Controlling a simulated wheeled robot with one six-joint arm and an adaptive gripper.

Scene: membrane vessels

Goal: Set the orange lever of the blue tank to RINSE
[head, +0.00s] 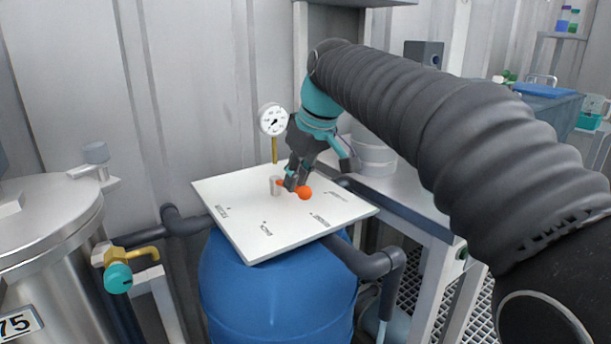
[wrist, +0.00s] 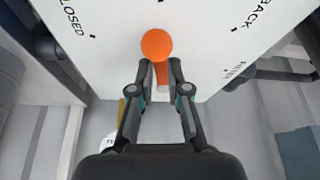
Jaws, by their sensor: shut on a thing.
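The blue tank (head: 278,285) stands in the middle of the head view with a white square plate (head: 240,225) on top. My gripper (head: 291,183) reaches down from above and is shut on the lever's stem, just behind the knob. In the wrist view the orange knob (wrist: 157,44) lies beyond the fingertips (wrist: 161,86), pointing between the partly cut-off words CLOSED and BACK. FILTER is at right. The RINSE mark cannot be made out.
A round gauge (head: 273,120) on a brass stem rises behind the plate. A steel vessel (head: 45,260) with a teal-handled brass valve (head: 118,277) stands left. Dark pipes (head: 365,262) run beside the tank, and a bench (head: 400,195) is at right.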

